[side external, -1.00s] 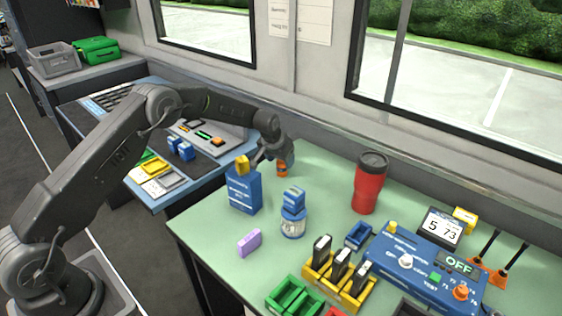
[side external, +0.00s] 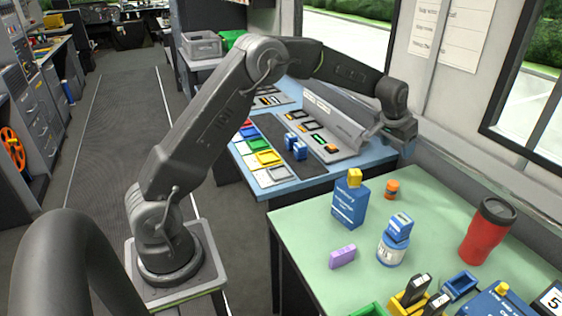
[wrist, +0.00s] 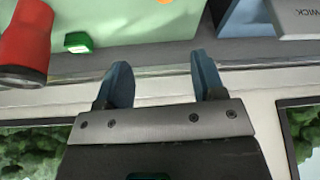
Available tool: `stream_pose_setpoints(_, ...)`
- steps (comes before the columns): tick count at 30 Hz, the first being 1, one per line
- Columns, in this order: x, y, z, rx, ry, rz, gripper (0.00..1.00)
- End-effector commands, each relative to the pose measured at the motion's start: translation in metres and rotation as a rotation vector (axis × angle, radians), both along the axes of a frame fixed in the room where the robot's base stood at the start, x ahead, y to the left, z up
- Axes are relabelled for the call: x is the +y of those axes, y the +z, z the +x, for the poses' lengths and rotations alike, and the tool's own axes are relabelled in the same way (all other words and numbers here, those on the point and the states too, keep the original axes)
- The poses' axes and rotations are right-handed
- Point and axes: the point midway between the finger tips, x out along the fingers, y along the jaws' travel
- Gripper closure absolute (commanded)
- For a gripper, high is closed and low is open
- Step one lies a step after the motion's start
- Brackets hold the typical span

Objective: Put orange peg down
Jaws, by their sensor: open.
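The orange peg (side external: 392,189) stands on the green tabletop (side external: 300,222), just behind and to the right of the blue bottle with the yellow cap (side external: 349,203). Nothing holds it. My gripper (side external: 408,150) is above and behind the peg, clear of it, near the wall. In the wrist view my gripper (wrist: 164,82) is open, with two blue fingers apart and nothing between them. A sliver of orange, probably the peg (wrist: 166,2), shows at the top edge of that view.
A white jar (side external: 391,250) with a blue block on top, a purple block (side external: 342,256) and a red tumbler (side external: 487,232) stand on the green table. A blue bench with colored trays (side external: 268,158) adjoins it. The wall and window lie close behind my gripper.

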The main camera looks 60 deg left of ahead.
Motion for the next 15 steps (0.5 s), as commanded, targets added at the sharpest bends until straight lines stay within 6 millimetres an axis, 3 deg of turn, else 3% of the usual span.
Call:
stream_pose_setpoints(1, -0.008, 0.027, -0.017, -0.012, -0.01, 0.002, 0.37)
stream_pose_setpoints(6, -0.029, 0.086, -0.085, -0.026, -0.036, 0.004, 0.37)
stream_pose_setpoints(10, -0.044, 0.118, -0.144, -0.04, -0.056, 0.004, 0.37)
stream_pose_setpoints(15, -0.06, 0.139, -0.226, -0.056, -0.082, 0.006, 0.37)
